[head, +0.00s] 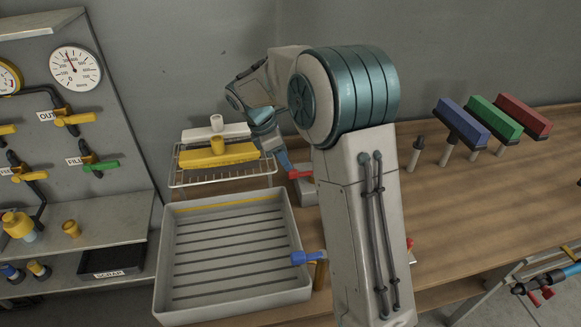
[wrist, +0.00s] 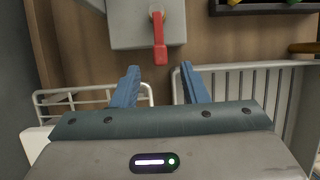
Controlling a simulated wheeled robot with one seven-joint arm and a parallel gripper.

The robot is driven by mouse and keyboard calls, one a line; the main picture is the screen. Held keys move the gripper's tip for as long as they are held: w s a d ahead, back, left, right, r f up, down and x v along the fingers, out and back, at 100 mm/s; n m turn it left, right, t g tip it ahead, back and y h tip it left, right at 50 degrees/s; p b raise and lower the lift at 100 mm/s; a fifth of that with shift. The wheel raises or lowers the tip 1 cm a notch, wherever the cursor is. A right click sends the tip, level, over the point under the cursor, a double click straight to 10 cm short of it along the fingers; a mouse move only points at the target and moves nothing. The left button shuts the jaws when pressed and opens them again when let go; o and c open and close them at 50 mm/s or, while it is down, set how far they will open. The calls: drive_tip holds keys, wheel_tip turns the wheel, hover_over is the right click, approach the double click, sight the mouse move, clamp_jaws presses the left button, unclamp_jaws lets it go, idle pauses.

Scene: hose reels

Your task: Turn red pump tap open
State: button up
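The red pump tap (head: 300,174) is a short red lever on a grey block (head: 305,190) behind the grey tray. It also shows in the wrist view (wrist: 160,42), where the lever points down toward my gripper from a pale pivot. My gripper (wrist: 162,75) has two blue fingers spread apart with nothing between them. The lever's tip lies just beyond the fingertips, roughly midway between them, and looks apart from both. In the head view my gripper (head: 284,160) is beside the tap, and my arm hides part of the block.
A grey slatted tray (head: 165,260) with a blue-handled tap (head: 308,258) stands in front. Blue, green and red brushes (head: 495,118) stand at the right. Bench space (head: 440,220) right of my arm is clear.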

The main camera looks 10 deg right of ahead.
sight(293, 171)
drive_tip(key=shift+x, duration=2.65)
clamp_jaws()
